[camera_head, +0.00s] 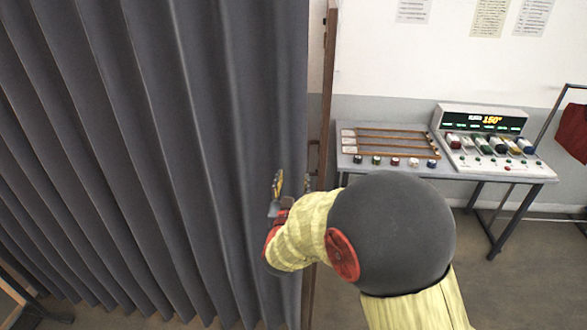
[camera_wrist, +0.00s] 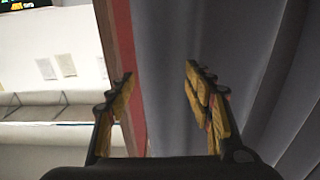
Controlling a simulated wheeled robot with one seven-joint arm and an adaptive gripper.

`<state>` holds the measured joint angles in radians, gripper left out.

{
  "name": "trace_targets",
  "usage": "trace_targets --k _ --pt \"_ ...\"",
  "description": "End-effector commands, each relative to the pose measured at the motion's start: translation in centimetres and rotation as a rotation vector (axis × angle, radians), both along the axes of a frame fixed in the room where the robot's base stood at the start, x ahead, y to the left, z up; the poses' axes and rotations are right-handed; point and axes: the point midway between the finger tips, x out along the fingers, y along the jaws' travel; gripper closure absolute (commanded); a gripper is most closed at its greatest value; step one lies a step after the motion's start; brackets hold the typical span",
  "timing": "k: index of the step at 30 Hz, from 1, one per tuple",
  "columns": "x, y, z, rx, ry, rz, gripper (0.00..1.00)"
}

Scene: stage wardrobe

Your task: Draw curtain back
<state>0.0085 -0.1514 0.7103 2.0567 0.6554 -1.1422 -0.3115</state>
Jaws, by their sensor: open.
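A dark grey pleated curtain (camera_head: 150,120) hangs across the left half of the head view, its right edge by a brown upright post (camera_head: 328,100). In the wrist view the curtain (camera_wrist: 250,50) fills the right side, beside the reddish-brown post (camera_wrist: 124,60). My gripper (camera_head: 291,183) is at the curtain's right edge, in front of it. In the wrist view my gripper (camera_wrist: 160,92) is open, its two yellow-padded fingers apart, with the post and the curtain's edge showing between them. Contact with the curtain cannot be told.
A grey table (camera_head: 520,172) right of the post holds a control console (camera_head: 490,140) and a rack with wooden rails (camera_head: 390,145). Red cloth (camera_head: 574,130) hangs at the far right. Papers (camera_head: 489,17) are on the wall. Floor (camera_head: 460,260) shows below the table.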

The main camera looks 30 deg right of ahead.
Motion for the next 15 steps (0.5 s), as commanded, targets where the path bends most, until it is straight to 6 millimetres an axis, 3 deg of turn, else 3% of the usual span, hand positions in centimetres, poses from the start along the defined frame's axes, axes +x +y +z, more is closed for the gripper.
trace_targets --k 15 --pt "5.6 -3.8 0.0 0.001 0.002 0.0 0.48"
